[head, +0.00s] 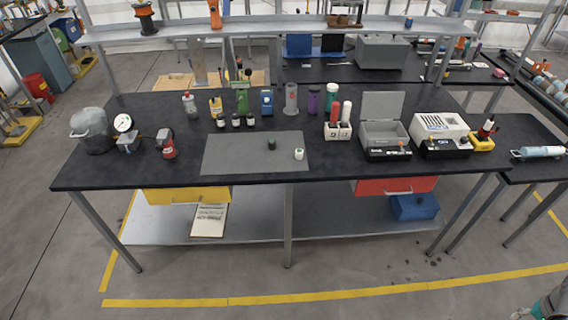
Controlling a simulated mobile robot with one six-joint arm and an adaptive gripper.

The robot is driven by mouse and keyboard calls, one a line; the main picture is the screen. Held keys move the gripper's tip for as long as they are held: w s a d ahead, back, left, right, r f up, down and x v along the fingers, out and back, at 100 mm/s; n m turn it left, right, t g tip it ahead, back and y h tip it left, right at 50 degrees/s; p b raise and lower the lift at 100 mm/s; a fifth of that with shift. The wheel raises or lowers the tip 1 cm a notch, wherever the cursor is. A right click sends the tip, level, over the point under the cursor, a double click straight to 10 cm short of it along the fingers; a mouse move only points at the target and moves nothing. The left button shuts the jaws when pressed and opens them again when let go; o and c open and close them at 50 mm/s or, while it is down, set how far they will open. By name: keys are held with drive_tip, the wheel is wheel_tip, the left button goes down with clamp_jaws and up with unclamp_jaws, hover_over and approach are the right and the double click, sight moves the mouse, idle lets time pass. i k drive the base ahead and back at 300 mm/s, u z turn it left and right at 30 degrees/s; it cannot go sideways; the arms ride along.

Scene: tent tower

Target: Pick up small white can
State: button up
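A small white can (299,154) with a dark mark on it stands upright on the grey mat (230,160), near the mat's right side. A small dark can (272,144) stands on the same mat, to its left and a little farther back, apart from it. The white can is unobstructed in the head view. I cannot make out my gripper in this view. A partly cut-off grey and green shape shows at the bottom right corner, and I cannot tell what it is.
The mat lies on a black workbench (120,178). Behind it stand several bottles and small jars. A white holder with red-and-white tubes (337,131), an open grey case (384,136) and a white device (438,124) stand to the right. The bench front near the can is clear.

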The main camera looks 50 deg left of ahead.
sight(299, 151)
drive_tip(key=k, duration=1.15)
drive_tip(key=u, duration=1.8)
drive_tip(key=i, duration=1)
